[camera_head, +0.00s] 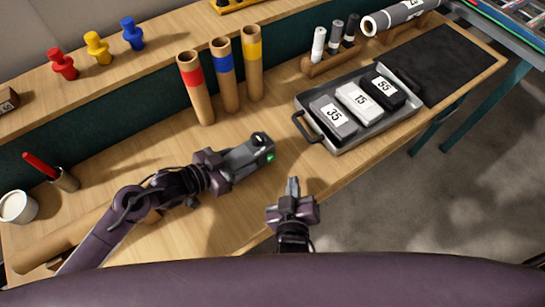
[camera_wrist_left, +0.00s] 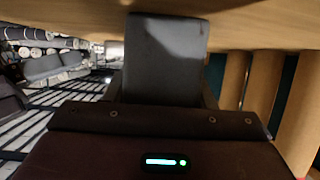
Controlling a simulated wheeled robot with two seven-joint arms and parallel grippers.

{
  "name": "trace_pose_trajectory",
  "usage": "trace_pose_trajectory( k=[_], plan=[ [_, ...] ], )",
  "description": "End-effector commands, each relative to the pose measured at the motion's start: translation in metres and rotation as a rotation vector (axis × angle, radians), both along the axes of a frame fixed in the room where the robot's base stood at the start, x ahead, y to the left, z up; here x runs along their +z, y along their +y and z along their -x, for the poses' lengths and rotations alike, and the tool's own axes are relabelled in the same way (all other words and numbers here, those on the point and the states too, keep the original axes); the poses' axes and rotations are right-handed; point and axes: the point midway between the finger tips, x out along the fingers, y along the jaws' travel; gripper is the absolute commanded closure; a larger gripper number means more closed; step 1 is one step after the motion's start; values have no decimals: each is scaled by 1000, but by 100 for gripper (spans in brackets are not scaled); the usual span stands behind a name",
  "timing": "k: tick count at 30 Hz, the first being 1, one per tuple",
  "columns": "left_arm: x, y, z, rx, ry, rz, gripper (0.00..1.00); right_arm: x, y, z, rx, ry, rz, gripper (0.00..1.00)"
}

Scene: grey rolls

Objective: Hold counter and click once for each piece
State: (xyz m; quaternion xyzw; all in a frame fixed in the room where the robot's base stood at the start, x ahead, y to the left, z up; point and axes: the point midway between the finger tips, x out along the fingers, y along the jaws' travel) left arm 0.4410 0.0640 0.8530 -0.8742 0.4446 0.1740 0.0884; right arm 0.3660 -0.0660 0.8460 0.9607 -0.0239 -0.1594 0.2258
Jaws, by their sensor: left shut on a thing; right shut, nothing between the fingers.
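My left gripper (camera_head: 232,165) is shut on the counter (camera_head: 252,154), a grey block with a small dark and white display and a green spot at its far end. It holds the counter over the bench, left of the tray. In the left wrist view the counter (camera_wrist_left: 165,58) is a plain dark grey block standing out from the gripper. My right gripper (camera_head: 293,184) is shut and empty, near the bench's front edge, below and right of the counter and apart from it. Which things are the pieces, I cannot tell.
A metal tray (camera_head: 343,150) holds blocks marked 35 (camera_head: 333,115), 15 (camera_head: 359,99) and 55 (camera_head: 384,88). Three tubes (camera_head: 227,80) stand behind. Red, yellow and blue pegs (camera_head: 97,48) stand on the shelf. A white cup (camera_head: 17,207) is at left.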

Motion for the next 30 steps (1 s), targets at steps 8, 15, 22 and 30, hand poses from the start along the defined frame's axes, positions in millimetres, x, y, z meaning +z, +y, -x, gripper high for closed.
trace_pose_trajectory(
  k=[8, 15, 22, 30],
  plan=[
    [0, 0, 0, 1, -1, 1, 81, 0, 0, 0, 0, 0, 0, 100],
    [0, 0, 0, 1, -1, 1, 81, 0, 0, 0, 0, 0, 0, 100],
    [0, 0, 0, 1, -1, 1, 81, 0, 0, 0, 0, 0, 0, 100],
    [0, 0, 0, 1, -1, 1, 81, 0, -4, 6, 3, -1, 3, 100]
  ],
)
